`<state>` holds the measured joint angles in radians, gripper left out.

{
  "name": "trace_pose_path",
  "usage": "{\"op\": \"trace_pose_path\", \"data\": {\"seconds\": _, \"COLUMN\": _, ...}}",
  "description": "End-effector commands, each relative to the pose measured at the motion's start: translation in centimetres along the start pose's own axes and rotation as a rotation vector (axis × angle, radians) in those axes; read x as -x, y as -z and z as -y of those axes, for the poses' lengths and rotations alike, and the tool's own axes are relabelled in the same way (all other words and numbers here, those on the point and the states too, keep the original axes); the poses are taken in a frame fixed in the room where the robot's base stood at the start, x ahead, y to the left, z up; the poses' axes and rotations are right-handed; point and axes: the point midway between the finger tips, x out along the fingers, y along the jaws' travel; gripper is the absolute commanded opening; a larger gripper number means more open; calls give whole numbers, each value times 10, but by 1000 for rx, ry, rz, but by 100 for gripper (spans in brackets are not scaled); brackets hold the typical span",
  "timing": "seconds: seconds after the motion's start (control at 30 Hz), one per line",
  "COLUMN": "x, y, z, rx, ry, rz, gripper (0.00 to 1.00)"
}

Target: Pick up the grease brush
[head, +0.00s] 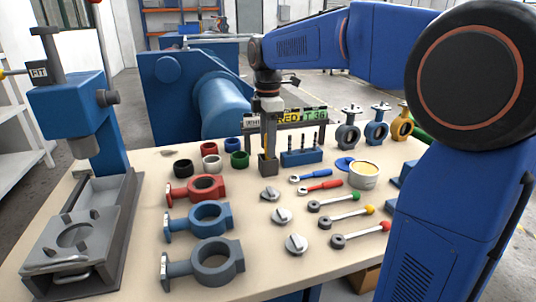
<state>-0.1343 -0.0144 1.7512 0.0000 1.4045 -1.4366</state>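I cannot make out the grease brush for certain. My gripper (268,140) points straight down at the back middle of the table, over a small grey-brown block or holder (268,166). Its fingers reach down to the top of this holder and cover whatever stands in it. I cannot tell whether the fingers are open or shut, or whether anything is between them.
A blue rack with dark pins (302,158) stands close right of my gripper. Valve bodies (205,217) lie front left, with discs (283,216) and knobbed levers (345,222) to their right. Coloured rings (240,160) lie left of the gripper. A press (80,120) stands far left.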

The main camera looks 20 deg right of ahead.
Motion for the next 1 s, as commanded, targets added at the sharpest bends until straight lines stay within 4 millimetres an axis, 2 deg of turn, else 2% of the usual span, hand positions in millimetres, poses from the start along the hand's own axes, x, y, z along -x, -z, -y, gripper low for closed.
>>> {"op": "trace_pose_path", "data": {"seconds": 0.03, "x": 0, "y": 0, "z": 0, "rx": 0, "ry": 0, "rz": 0, "gripper": 34}}
{"op": "trace_pose_path", "data": {"seconds": 0.17, "x": 0, "y": 0, "z": 0, "rx": 0, "ry": 0, "rz": 0, "gripper": 3}}
{"op": "trace_pose_path", "data": {"seconds": 0.2, "x": 0, "y": 0, "z": 0, "rx": 0, "ry": 0, "rz": 0, "gripper": 0}}
{"op": "trace_pose_path", "data": {"seconds": 0.57, "x": 6, "y": 0, "z": 0, "rx": 0, "ry": -1, "rz": 0, "gripper": 0}}
{"op": "trace_pose_path", "data": {"seconds": 0.67, "x": 18, "y": 0, "z": -1, "rx": 0, "ry": -2, "rz": 0, "gripper": 0}}
{"op": "trace_pose_path", "data": {"seconds": 1.0, "x": 77, "y": 0, "z": -1, "rx": 0, "ry": -2, "rz": 0, "gripper": 0}}
